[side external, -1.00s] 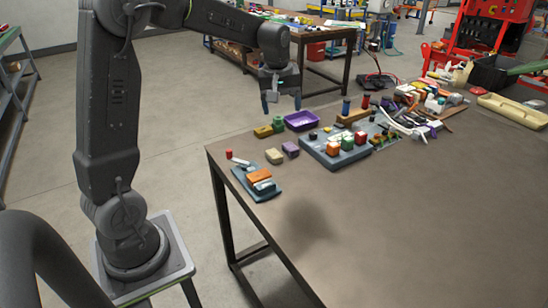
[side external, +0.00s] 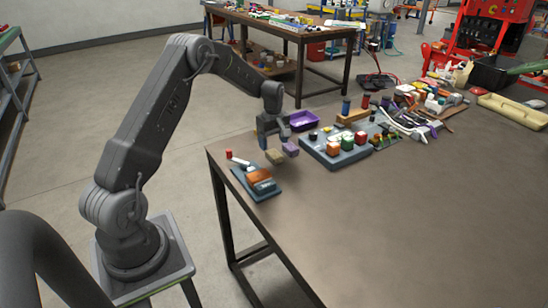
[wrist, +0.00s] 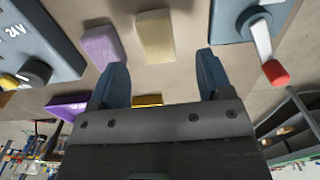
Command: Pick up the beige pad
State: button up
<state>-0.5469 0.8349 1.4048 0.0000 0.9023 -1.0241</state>
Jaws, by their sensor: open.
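The beige pad (side external: 275,157) lies on the table near its left edge. It also shows in the wrist view (wrist: 156,36), top centre, beyond my fingertips. My gripper (side external: 273,143) is low over the table, just behind the pad in the side view. In the wrist view my gripper (wrist: 160,66) is open, with nothing between its two blue fingers; the pad lies roughly in line with the gap. Whether a finger touches the pad cannot be told.
A purple block (side external: 290,149) sits close beside the pad. A blue-grey base with an orange part (side external: 259,176) and a white lever with a red end (wrist: 270,55) are on its other side. A purple tray (side external: 303,120) stands behind. The table's front right is clear.

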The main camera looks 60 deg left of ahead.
aim_at(274, 153)
jog(key=shift+w+a+f, duration=0.1)
jog(key=shift+f, duration=1.4)
jog(key=shift+w+f, duration=0.1)
jog(key=shift+f, duration=1.4)
jog(key=shift+c, duration=0.3)
jog(key=c, duration=1)
jog(key=shift+r, duration=0.15)
notch_tip(274, 153, up, 4)
jog(key=shift+s+a+r, duration=0.15)
jog(key=shift+r, duration=0.05)
jog(key=s+a+r, duration=0.2)
jog(key=s, duration=0.1)
jog(key=s+a+r, duration=0.2)
jog(key=s, duration=0.1)
jog(key=s+a+r, duration=0.2)
jog(key=s, duration=0.1)
jog(key=shift+s+r, duration=0.2)
jog(key=shift+s, duration=0.05)
